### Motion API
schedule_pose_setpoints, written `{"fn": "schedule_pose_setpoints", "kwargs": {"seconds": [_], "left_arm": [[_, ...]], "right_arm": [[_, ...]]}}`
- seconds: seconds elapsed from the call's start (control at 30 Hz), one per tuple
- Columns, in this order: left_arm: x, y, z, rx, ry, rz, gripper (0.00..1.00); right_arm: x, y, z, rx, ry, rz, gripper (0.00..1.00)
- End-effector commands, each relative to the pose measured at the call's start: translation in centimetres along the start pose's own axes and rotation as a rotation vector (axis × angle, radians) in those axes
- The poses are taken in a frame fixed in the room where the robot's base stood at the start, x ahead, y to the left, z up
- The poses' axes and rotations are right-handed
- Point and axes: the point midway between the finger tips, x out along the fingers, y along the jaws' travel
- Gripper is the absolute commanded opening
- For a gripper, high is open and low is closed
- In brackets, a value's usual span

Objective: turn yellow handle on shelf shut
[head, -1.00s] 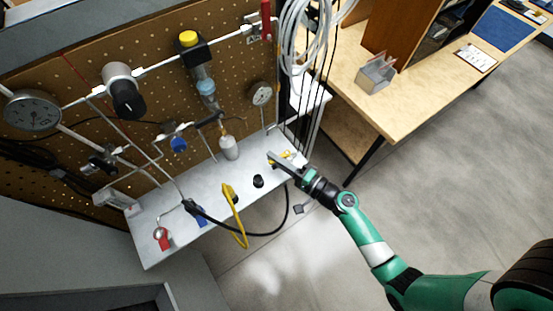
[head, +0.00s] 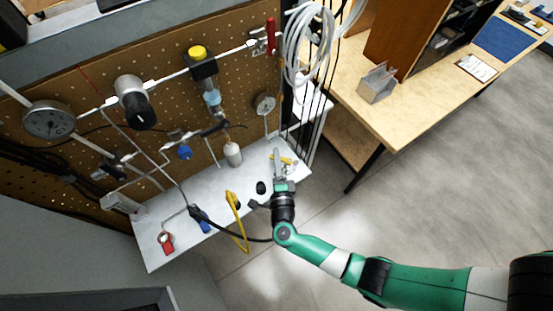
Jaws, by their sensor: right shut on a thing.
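The yellow handle (head: 288,160) is a small yellow piece near the right end of the light grey shelf (head: 205,185), below the pegboard. It is partly covered by my right gripper (head: 279,158), which reaches in from the lower right and is shut on it. The fingers point up the picture, towards the pegboard. The contact itself is too small to see clearly. My left gripper is not in view.
A yellow hose (head: 235,215) and a black cable loop over the shelf's front edge, left of my right gripper. A small round gauge (head: 265,103) and a grey cylinder (head: 232,154) stand behind. Hanging cables (head: 318,100) are close on the right, before a wooden desk (head: 395,115).

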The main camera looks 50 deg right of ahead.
Motion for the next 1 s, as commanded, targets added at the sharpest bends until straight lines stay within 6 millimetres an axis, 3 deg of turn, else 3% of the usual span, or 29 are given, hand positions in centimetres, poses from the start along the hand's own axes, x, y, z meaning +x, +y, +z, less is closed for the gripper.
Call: {"fn": "schedule_pose_setpoints", "kwargs": {"seconds": [0.4, 0.87, 0.9, 0.97, 1.0], "left_arm": [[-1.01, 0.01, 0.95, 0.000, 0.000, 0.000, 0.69], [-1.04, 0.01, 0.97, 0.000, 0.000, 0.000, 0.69], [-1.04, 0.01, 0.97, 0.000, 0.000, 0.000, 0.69], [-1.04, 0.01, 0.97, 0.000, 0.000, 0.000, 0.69], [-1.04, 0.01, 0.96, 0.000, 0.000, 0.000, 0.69]], "right_arm": [[0.60, 0.32, -0.32, -0.001, 0.171, 0.005, 0.00], [0.62, 0.31, -0.41, -0.001, 0.187, 0.008, 0.00], [0.62, 0.31, -0.41, -0.001, 0.187, 0.008, 0.13], [0.62, 0.31, -0.42, -0.001, 0.187, 0.008, 0.24], [0.62, 0.28, -0.41, -0.001, 0.187, 0.007, 0.24]]}}
